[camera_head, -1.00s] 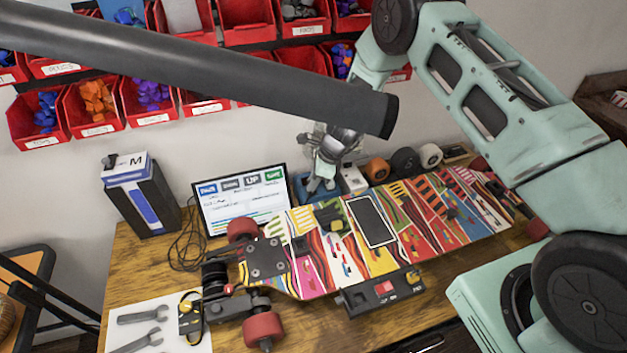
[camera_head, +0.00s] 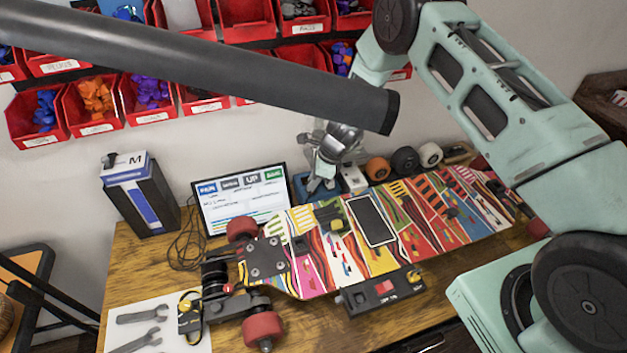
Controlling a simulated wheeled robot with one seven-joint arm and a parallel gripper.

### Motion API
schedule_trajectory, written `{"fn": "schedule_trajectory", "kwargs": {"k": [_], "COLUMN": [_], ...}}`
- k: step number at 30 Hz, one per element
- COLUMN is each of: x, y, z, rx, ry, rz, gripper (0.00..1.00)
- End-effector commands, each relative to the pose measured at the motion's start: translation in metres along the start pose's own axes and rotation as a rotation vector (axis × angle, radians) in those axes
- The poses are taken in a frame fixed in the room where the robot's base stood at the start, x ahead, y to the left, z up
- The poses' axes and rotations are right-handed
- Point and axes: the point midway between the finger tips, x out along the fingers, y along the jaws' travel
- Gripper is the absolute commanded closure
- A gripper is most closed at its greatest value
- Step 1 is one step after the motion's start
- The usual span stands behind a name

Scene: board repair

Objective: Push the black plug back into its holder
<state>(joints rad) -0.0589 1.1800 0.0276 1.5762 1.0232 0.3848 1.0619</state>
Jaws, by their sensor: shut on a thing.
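My gripper (camera_head: 320,183) reaches down behind the painted skateboard deck (camera_head: 290,222), near the back edge of the table, and points downward. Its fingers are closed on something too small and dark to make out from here. A blue block (camera_head: 299,188) is right beside the fingertips; I cannot tell whether they touch it. I cannot clearly pick out the black plug or its holder. A small black part (camera_head: 299,245) sits on the deck's left portion.
A screen (camera_head: 240,200) stands left of my gripper with loose cables beside it. A white block (camera_head: 353,179) and several wheels (camera_head: 404,160) stand right of it. A phone-like panel (camera_head: 372,220) lies on the deck. Red bins (camera_head: 93,105) hang on the wall behind.

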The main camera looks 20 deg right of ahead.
Motion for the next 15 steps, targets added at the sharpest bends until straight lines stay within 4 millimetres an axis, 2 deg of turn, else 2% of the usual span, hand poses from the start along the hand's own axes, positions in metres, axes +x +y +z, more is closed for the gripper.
{"fn": "schedule_trajectory", "kwargs": {"k": [15], "x": [0.0063], "y": [0.0000], "z": [-0.0028], "rx": [0.000], "ry": [0.000], "rz": [0.000], "gripper": [1.00]}}
